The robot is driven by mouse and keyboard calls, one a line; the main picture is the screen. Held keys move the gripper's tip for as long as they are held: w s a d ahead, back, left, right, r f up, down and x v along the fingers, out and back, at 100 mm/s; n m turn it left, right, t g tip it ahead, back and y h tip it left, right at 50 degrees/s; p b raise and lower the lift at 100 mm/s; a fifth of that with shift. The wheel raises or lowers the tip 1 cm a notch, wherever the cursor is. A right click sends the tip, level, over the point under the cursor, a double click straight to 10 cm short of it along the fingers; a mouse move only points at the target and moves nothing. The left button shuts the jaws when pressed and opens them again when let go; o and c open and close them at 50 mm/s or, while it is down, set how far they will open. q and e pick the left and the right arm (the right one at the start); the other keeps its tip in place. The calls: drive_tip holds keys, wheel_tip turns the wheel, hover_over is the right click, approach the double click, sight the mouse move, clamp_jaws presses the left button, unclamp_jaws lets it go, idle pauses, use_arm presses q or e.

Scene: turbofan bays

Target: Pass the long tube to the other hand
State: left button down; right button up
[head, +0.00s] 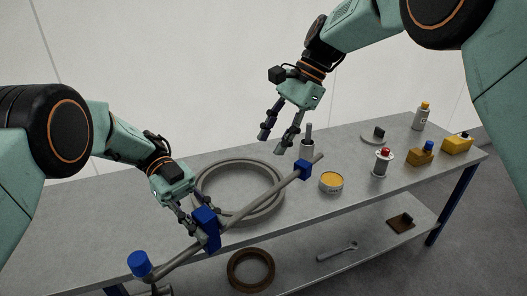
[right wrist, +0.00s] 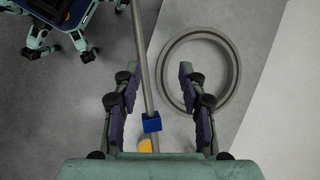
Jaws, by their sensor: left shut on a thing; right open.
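The long tube (head: 262,198) is grey, with a blue cap (head: 140,263) at its near-left end and blue blocks (head: 304,170) along it. My left gripper (head: 196,225) is shut on the tube beside the larger blue block (head: 207,228) and holds it slanting over the bench, far end to the right. My right gripper (head: 277,140) is open and empty, above and apart from the tube's far part. In the right wrist view the tube (right wrist: 143,60) runs between the open fingers (right wrist: 157,75), nearer the left one, with a blue block (right wrist: 152,123) low in the picture.
On the bench (head: 400,190) lie a large grey ring (head: 212,169) behind the tube and a yellow-topped tin (head: 331,181). A spool (head: 381,163), bottle (head: 422,116) and yellow boxes (head: 457,143) stand right. The lower shelf holds a brown ring (head: 232,272) and wrench (head: 337,252).

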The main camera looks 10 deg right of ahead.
sight(248, 206)
drive_tip(key=s+a+f, duration=0.2)
drive_tip(key=f, duration=0.2)
drive_tip(key=s+a+f+n+g+h, duration=0.1)
drive_tip(key=s+a+f, duration=0.1)
drive_tip(key=f, duration=0.2)
drive_tip(key=s+a+f+h, duration=0.1)
drive_tip(key=s+a+f, duration=0.1)
drive_tip(key=f, duration=0.3)
drive_tip(key=shift+a, duration=0.2)
drive_tip(key=shift+s, duration=0.1)
drive_tip(key=shift+c, duration=0.4)
clamp_jaws()
use_arm(q)
drive_tip(key=c, duration=0.9)
unclamp_jaws()
drive_tip(key=shift+c, duration=0.2)
use_arm(e)
drive_tip(key=shift+r, duration=0.1)
